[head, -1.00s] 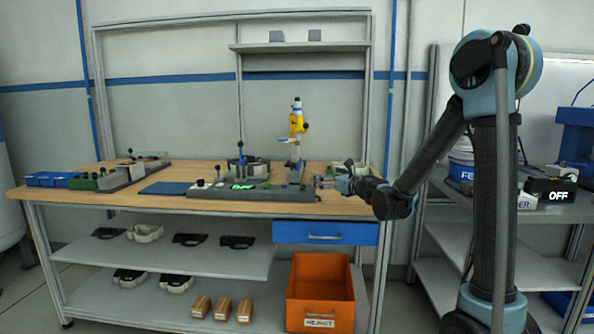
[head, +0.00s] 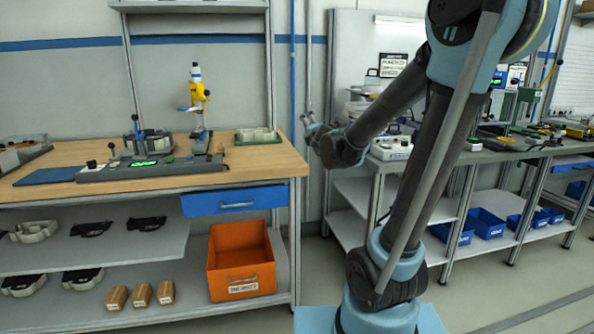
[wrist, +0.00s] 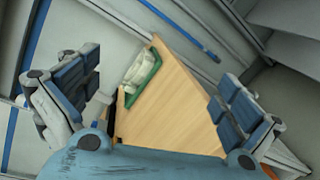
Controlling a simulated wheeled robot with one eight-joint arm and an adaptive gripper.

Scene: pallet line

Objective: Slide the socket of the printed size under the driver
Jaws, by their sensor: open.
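The driver (head: 198,92) is a yellow upright tool with a dark and white top, on a stand near the back of the wooden bench. In front of it lies a long grey console (head: 135,172) with a small green lit display, too small to read here. No socket or printed size can be made out. My gripper (head: 310,128) is right of the bench in the head view, well apart from the driver. In the wrist view my gripper (wrist: 162,105) has its two blue-padded fingers wide apart, nothing between them, facing the bench corner.
A green-rimmed tray (head: 258,139) with pale parts sits at the bench's (head: 245,163) right end, and also shows in the wrist view (wrist: 157,62). A blue mat (head: 50,176) lies at left. An orange bin (head: 241,262) stands below. Another bench (head: 480,155) is at right.

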